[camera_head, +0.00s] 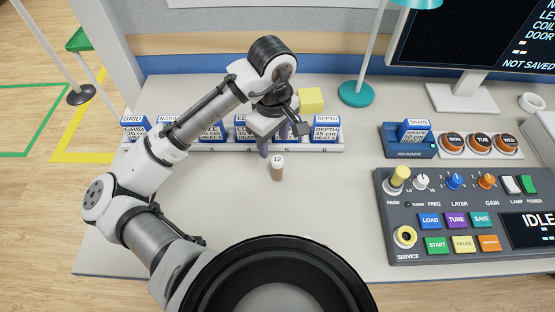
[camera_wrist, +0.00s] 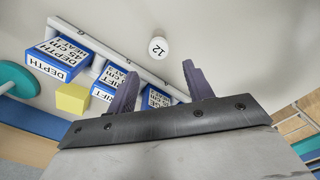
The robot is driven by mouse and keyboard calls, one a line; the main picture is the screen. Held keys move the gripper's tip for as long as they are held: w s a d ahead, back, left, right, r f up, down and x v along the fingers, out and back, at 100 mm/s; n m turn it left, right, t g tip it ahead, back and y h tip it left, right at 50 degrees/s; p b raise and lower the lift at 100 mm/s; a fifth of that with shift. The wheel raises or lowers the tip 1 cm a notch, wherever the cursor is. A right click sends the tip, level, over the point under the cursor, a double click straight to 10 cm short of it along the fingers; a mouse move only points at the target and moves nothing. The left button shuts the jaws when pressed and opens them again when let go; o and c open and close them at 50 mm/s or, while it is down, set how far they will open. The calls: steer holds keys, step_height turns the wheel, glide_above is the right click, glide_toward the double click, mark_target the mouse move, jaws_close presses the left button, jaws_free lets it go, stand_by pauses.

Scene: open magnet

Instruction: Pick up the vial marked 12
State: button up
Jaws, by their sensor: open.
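The vial marked 12 (camera_head: 277,168) stands upright on the table, with a white cap bearing the number and a brownish body. It also shows from above in the wrist view (camera_wrist: 159,48), beyond my fingertips. My gripper (camera_head: 272,150) is open and empty, just behind the vial in the head view and above the front of the rack of blue boxes. In the wrist view its two dark fingers (camera_wrist: 157,78) are spread apart, with the vial's cap past the gap between them and not touching either finger.
A white rack (camera_head: 215,147) of blue-and-white labelled boxes runs along the back. A yellow block (camera_head: 311,100) and a teal lamp base (camera_head: 356,94) stand behind it. A control console (camera_head: 408,215) and a reader (camera_head: 408,148) are at right. The table around the vial is clear.

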mark_target(274, 157)
step_height(274, 157, down, 7)
steer(key=shift+s+r, duration=0.15)
steer(key=shift+s+d+f, duration=0.1)
steer(key=shift+d+f, duration=0.05)
steer(key=shift+f, duration=1.2)
steer(key=shift+s+d+f, duration=0.1)
steer(key=shift+d+f, duration=0.05)
steer(key=shift+f, duration=1.15)
steer(key=c, duration=1.1)
steer(key=shift+o, duration=0.2)
steer(key=shift+r, duration=0.15)
